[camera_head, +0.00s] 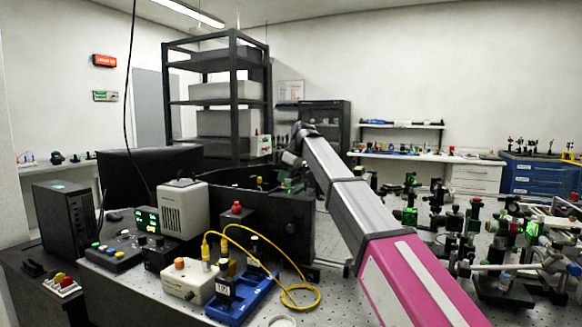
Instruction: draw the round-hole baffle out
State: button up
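My arm reaches from the lower right up to the middle of the view and bends down over an open black box (288,222). My gripper (288,170) is at the far end of the arm, small and partly hidden, above or at the box's opening. I cannot see whether its fingers are apart or hold something. I cannot make out the round-hole baffle; the box's near wall and the arm hide much of the inside.
In front of the box are a blue tray (262,296) with dark bottles, a looping yellow cable (299,296), a white control box (190,284) and a grey vented unit (181,208). A dark monitor (148,172) stands left. Optics mounts (452,218) crowd the perforated bench right of my arm.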

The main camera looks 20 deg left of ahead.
jog(key=shift+x, duration=1.2)
grip_shut()
jog(key=shift+r, duration=0.2)
jog(key=shift+r, duration=2)
jog(key=shift+r, duration=1.95)
